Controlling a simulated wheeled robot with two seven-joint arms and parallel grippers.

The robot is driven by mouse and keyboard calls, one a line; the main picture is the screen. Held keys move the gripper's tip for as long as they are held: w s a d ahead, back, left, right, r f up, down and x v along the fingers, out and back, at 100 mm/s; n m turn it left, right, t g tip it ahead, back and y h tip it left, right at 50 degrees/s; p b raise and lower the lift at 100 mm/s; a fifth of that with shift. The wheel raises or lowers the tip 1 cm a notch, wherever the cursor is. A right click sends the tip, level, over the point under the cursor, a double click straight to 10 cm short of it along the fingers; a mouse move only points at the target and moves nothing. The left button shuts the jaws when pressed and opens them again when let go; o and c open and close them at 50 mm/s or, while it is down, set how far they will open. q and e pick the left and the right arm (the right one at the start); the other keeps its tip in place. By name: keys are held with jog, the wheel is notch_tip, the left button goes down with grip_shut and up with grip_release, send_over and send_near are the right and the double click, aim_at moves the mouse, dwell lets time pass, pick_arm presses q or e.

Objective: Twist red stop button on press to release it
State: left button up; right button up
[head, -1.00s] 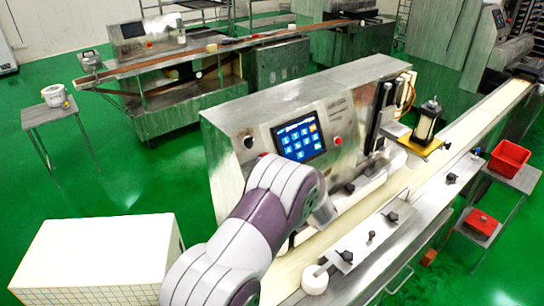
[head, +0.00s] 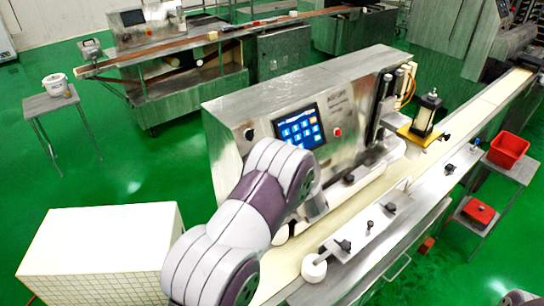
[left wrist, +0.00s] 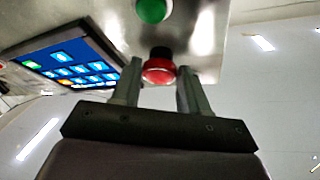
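The red stop button (head: 337,132) is on the press's steel front panel, right of the blue touch screen (head: 299,127). In the left wrist view the red button (left wrist: 158,71), with a dark collar, shows between the two grey fingers of my left gripper (left wrist: 157,85). The fingers are apart, one on each side of the button in the picture, with gaps to it. I cannot tell how far in front of the button the tips are. A green button (left wrist: 152,10) sits close by. In the head view my left gripper is hidden behind my arm. My right gripper is out of view.
A conveyor belt (head: 500,91) runs along the press front, with a rail and several black knobs. A black and yellow fixture (head: 426,117) stands over it. A red bin (head: 507,150) is on a side stand. A white box (head: 95,240) stands at lower left.

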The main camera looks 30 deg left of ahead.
pick_arm(q)
jog(key=o, duration=0.3)
jog(key=shift+a, duration=0.15)
jog(key=shift+w+a+f, duration=0.1)
jog(key=shift+w+a, duration=0.05)
jog(key=b+v, duration=0.3)
jog(key=v, duration=0.9)
jog(key=shift+s+d, duration=0.25)
jog(key=shift+d, duration=0.1)
